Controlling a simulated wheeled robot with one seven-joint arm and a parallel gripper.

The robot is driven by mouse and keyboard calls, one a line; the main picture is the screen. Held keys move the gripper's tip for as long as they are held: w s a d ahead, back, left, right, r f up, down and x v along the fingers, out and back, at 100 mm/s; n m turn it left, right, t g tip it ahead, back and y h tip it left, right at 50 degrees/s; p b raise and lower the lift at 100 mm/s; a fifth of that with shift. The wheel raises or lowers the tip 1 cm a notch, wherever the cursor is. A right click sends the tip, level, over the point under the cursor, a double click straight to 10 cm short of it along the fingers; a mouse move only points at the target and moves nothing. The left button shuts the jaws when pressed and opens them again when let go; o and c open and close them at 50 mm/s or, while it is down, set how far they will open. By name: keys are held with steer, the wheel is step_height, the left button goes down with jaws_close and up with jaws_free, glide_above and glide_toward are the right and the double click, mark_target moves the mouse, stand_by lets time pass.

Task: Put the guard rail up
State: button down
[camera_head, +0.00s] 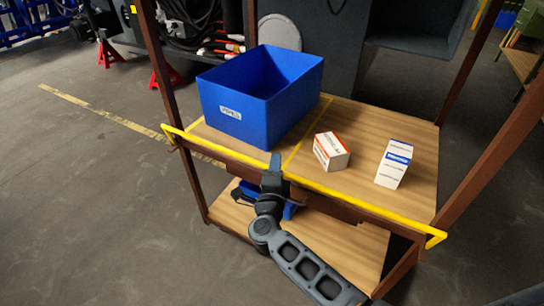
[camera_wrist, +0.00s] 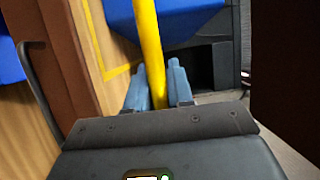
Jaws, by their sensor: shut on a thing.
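The yellow guard rail (camera_head: 360,206) runs along the front edge of the upper wooden shelf (camera_head: 300,172), with short bent ends at the left and right posts. It looks about level with the board's front edge. My gripper (camera_head: 274,163) is at the rail, left of its middle, in front of the shelf. In the wrist view the rail (camera_wrist: 149,45) passes between the two blue-grey fingers of my gripper (camera_wrist: 158,85), which are shut on it. The fingers hide a short piece of the rail in the head view.
A blue bin (camera_head: 235,108) stands on the shelf behind the rail. Two small boxes, one orange and white (camera_head: 331,150) and one blue and white (camera_head: 394,164), stand to its right. Brown posts (camera_head: 499,150) flank the shelf. A lower shelf (camera_head: 340,250) lies below.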

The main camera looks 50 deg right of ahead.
steer(key=p, duration=0.1)
steer(key=d+p, duration=0.1)
steer(key=d+g+y+p, duration=0.1)
steer(key=shift+w+d+m, duration=0.2)
steer(key=shift+w+m, duration=0.05)
steer(key=shift+m, duration=0.05)
steer(key=shift+f, duration=0.1)
steer(key=c, duration=1.1)
jaws_free()
steer(key=v, duration=0.7)
steer(key=shift+s+a, duration=0.25)
steer(key=shift+a, duration=0.05)
